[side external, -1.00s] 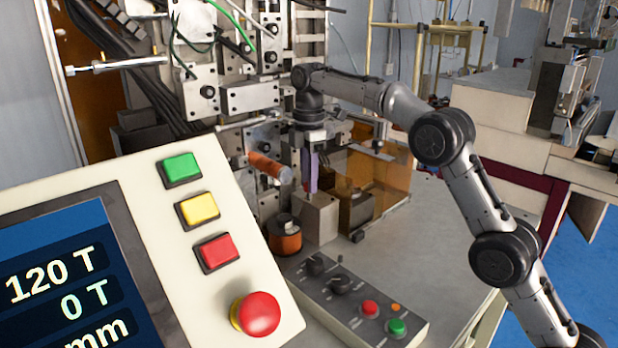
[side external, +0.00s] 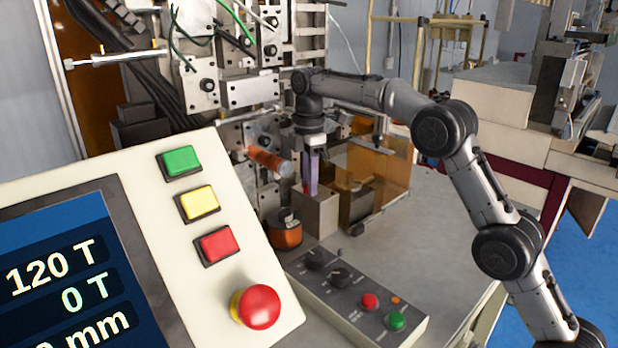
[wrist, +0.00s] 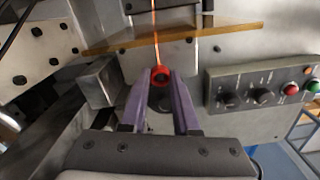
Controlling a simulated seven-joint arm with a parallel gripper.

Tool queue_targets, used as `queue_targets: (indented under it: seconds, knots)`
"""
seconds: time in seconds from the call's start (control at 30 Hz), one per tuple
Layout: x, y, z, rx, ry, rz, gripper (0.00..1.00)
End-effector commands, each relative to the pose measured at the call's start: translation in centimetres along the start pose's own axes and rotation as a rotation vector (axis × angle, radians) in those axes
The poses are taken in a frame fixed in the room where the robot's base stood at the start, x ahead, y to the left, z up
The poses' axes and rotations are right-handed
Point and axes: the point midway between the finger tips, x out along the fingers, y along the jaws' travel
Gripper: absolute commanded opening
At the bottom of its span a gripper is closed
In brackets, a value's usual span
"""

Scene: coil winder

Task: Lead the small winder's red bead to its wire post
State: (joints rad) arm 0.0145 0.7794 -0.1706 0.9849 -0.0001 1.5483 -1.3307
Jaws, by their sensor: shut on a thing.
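The red bead (wrist: 160,76) is a small ring in the wrist view, with an orange wire (wrist: 155,35) running from it toward the top of the picture. The purple fingers of my gripper (wrist: 161,80) are shut on the bead. In the side view my gripper (side external: 311,185) points down just above a grey block (side external: 316,215); the bead is too small to make out there. An orange-wound coil (side external: 266,159) on the small winder is left of the fingers. I cannot pick out the wire post for sure.
A copper spool (side external: 286,236) stands left of the block. An amber guard plate (side external: 380,178) is close on the right. A control box (side external: 355,297) with knobs and buttons lies in front. A large panel (side external: 150,250) fills the left foreground. The bench at right is clear.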

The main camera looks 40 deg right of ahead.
Motion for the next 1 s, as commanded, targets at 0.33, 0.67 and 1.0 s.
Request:
queue_targets:
  seconds: [0.33, 0.67, 1.0]
  knots:
    - [0.2, 0.0, 0.0, 0.0, 0.0, -0.001, 0.36]
    - [0.1, 0.0, 0.0, 0.0, 0.0, 0.0, 0.64]
    - [-1.6, 0.1, 0.0, 0.0, 0.001, 0.004, 0.64]
